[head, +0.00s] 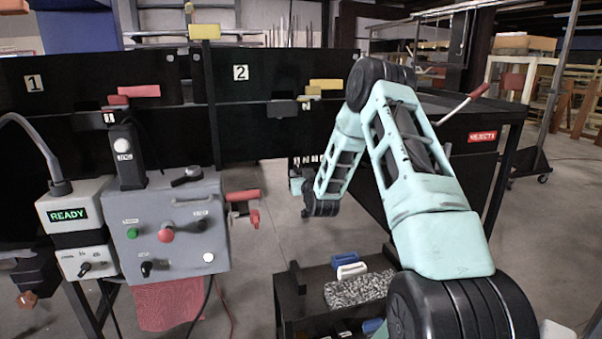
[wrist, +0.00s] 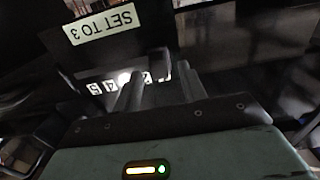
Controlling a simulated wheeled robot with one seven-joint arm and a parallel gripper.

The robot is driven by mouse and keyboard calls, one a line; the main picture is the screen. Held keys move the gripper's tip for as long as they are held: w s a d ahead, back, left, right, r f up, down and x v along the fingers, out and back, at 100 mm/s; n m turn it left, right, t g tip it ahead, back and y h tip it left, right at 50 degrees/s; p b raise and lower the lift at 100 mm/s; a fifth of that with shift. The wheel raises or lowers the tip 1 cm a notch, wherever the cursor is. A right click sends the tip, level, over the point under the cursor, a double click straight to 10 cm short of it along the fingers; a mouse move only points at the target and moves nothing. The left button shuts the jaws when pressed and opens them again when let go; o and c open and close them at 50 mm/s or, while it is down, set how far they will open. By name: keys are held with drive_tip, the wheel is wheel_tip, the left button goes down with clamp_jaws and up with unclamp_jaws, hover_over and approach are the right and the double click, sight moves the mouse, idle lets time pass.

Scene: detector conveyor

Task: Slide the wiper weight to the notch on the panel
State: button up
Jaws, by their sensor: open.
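My gripper (wrist: 160,78) is open in the wrist view, its two grey fingers apart and pointing at a row of white number tags (wrist: 108,86) that appear upside down. A sign reading "SET TO 3" (wrist: 103,23), also upside down, is above the tags. A small grey piece (wrist: 161,63), possibly the wiper weight, shows between and beyond the fingertips; I cannot tell if they touch it. The notch cannot be made out. In the head view my gripper (head: 297,184) is low beside the dark panel, just under small number tags (head: 307,160).
A low black cart (head: 290,292) holds a speckled block (head: 358,289) and blue and white pieces. A black REJECTS bin (head: 455,160) is behind my arm.

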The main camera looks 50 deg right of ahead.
sight(314, 165)
drive_tip(key=shift+w+d, duration=0.25)
drive_tip(key=shift+w, duration=0.1)
drive_tip(key=shift+c, duration=0.3)
clamp_jaws()
drive_tip(key=s+d+b, duration=0.1)
drive_tip(key=s+d, duration=0.1)
drive_tip(key=d, duration=0.1)
drive_tip(key=s+d+b, duration=0.1)
drive_tip(key=d, duration=0.1)
drive_tip(key=shift+s+d+b, duration=0.15)
drive_tip(key=shift+d+b, duration=0.05)
drive_tip(key=shift+b, duration=0.15)
drive_tip(key=shift+o, duration=0.3)
unclamp_jaws()
